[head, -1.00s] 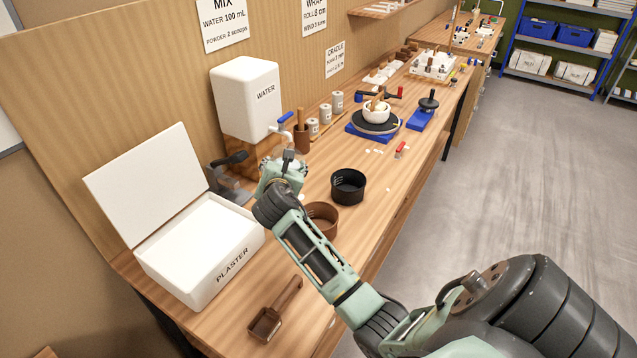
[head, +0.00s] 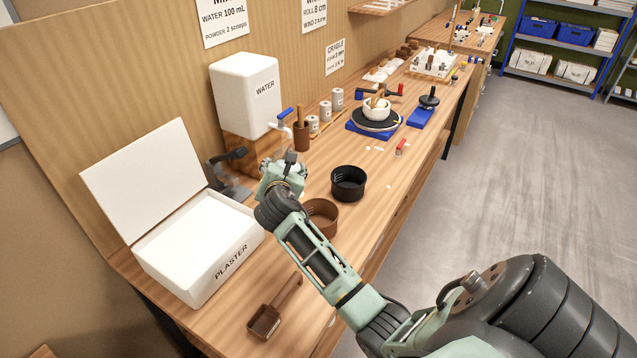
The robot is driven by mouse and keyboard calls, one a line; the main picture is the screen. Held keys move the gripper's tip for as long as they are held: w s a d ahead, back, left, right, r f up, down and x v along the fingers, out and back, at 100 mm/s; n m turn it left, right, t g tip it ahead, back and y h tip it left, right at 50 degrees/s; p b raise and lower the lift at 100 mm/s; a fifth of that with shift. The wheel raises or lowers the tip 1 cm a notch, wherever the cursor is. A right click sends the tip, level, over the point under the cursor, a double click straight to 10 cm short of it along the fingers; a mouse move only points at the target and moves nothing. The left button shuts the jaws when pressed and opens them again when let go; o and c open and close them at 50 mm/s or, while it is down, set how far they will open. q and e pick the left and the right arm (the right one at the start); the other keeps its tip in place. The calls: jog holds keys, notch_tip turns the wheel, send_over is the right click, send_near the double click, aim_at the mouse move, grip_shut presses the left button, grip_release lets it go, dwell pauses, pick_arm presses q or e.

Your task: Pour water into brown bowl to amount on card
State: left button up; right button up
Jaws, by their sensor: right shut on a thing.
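The brown bowl (head: 323,222) stands on the bench, partly hidden behind my right arm. The mix card (head: 222,20) on the wall reads water 100 mL and powder 2 scoops. The white water tank (head: 246,95) stands on a wooden block, with a blue-handled tap (head: 285,113) at its right. My right gripper (head: 287,168) is in front of and below the tap, to the upper left of the brown bowl. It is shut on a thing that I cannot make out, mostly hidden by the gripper. No water stream is visible. My left gripper is out of view.
A black bowl (head: 348,184) stands just behind the brown one. The open white plaster box (head: 205,275) is at the left, with a brown scoop (head: 268,319) in front. A dark clamp-like tool (head: 229,172) lies by the tank. A blue-based turntable (head: 374,126) stands farther back.

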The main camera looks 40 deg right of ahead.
jog(key=shift+w+f+b, duration=0.1)
jog(key=shift+f+b, duration=0.6)
jog(key=shift+f, duration=0.2)
jog(key=shift+f+m, duration=0.15)
jog(key=shift+m, duration=0.15)
jog(key=shift+a+f+m+t+b, duration=0.1)
jog(key=shift+f+m+t+b, duration=0.25)
jog(key=shift+f+b, duration=0.55)
jog(key=shift+w+f+t+b, duration=0.1)
jog(key=shift+f+t+b, duration=0.15)
jog(key=shift+f+b, duration=0.35)
jog(key=shift+m+b, duration=0.3)
jog(key=shift+m, duration=0.05)
jog(key=shift+a+f, duration=0.1)
jog(key=shift+w+f+y, duration=0.1)
jog(key=shift+f+y, duration=0.05)
jog(key=shift+y, duration=0.15)
jog(key=shift+f, duration=0.1)
